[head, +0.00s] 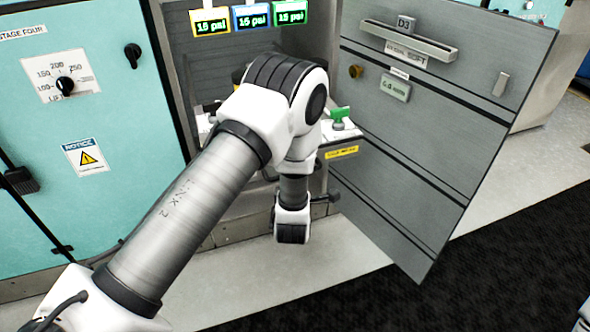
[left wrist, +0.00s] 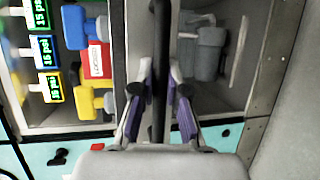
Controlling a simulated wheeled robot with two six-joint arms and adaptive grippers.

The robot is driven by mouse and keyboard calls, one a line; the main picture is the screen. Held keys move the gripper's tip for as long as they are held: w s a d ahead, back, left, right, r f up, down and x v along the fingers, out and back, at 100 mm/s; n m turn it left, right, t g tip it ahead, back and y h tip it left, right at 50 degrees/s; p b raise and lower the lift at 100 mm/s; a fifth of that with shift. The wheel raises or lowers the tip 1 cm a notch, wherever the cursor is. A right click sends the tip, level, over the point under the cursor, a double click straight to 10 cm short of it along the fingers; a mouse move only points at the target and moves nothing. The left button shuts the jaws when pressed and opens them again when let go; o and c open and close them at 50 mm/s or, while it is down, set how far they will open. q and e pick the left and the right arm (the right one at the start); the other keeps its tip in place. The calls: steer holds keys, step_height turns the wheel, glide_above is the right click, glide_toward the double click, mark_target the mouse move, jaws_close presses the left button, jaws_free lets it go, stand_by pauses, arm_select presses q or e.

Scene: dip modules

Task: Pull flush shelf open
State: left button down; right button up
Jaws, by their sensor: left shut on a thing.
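The flush shelf (head: 342,153) is a grey shelf inside the open cabinet, with a yellow label on its front edge. A green-handled valve (head: 340,117) stands at its right end. My left arm hides most of the shelf in the head view. A dark handle bar (left wrist: 161,45) runs through the middle of the left wrist view, and its end shows past my wrist in the head view (head: 333,197). My left gripper (left wrist: 160,90) is shut on this bar, its purple-padded fingers on either side. My right gripper is not in view.
The grey cabinet door (head: 420,150) stands swung open at the right. Three pressure displays (head: 251,19) hang above the shelf. A teal panel (head: 110,110) with a dial is on the left. A blue valve (left wrist: 80,25) and a yellow valve (left wrist: 88,101) sit beside the bar.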

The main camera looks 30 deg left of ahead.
arm_select(q)
steer(key=c, duration=1.2)
jaws_free()
steer(key=v, duration=1.2)
steer(key=shift+a, duration=0.1)
steer(key=shift+f, duration=0.15)
